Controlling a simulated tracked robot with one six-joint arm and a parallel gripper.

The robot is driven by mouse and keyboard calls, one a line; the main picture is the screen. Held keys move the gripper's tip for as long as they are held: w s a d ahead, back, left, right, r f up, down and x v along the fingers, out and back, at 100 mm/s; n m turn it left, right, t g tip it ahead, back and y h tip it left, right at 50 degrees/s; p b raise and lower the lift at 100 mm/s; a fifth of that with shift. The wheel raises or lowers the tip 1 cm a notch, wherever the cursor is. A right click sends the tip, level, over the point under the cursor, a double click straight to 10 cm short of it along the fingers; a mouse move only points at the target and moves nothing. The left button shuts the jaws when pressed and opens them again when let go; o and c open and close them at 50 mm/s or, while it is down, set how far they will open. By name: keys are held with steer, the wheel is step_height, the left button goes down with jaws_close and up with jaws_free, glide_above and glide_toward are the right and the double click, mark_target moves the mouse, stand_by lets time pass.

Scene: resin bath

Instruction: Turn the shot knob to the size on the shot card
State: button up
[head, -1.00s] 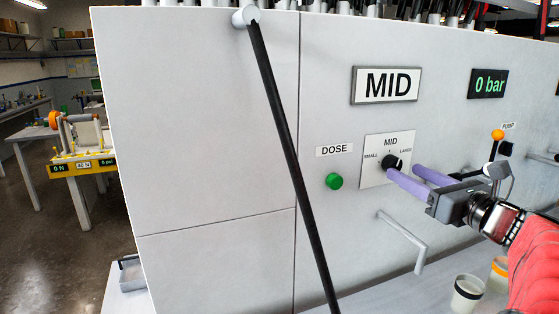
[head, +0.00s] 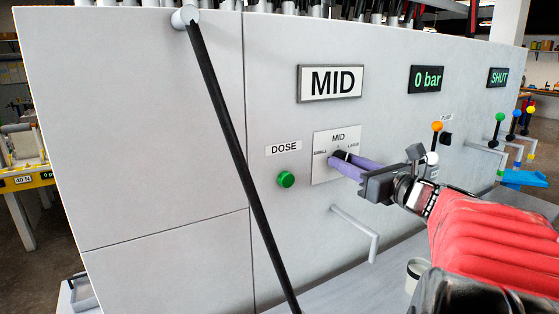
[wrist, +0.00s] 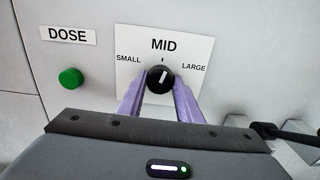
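The shot card (head: 332,82) on the grey machine front reads MID. The black shot knob (wrist: 160,78) sits on a white dial plate (wrist: 190,48) marked SMALL, MID and LARGE. Its white pointer line points up, leaning slightly right, close to the MID tick. My gripper (wrist: 161,80) has its purple fingers on either side of the knob, and they appear to touch its sides. In the head view my gripper (head: 343,162) reaches the dial from the right and hides part of the knob.
A green DOSE button (head: 286,179) is left of the dial. A black bar (head: 230,135) slants down the front. The orange-tipped pump lever (head: 436,138) is to the right. A cup (head: 414,272) stands on the ledge below.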

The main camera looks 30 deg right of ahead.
steer(key=c, duration=0.5)
steer(key=shift+n, duration=1.7)
steer(key=o, duration=1)
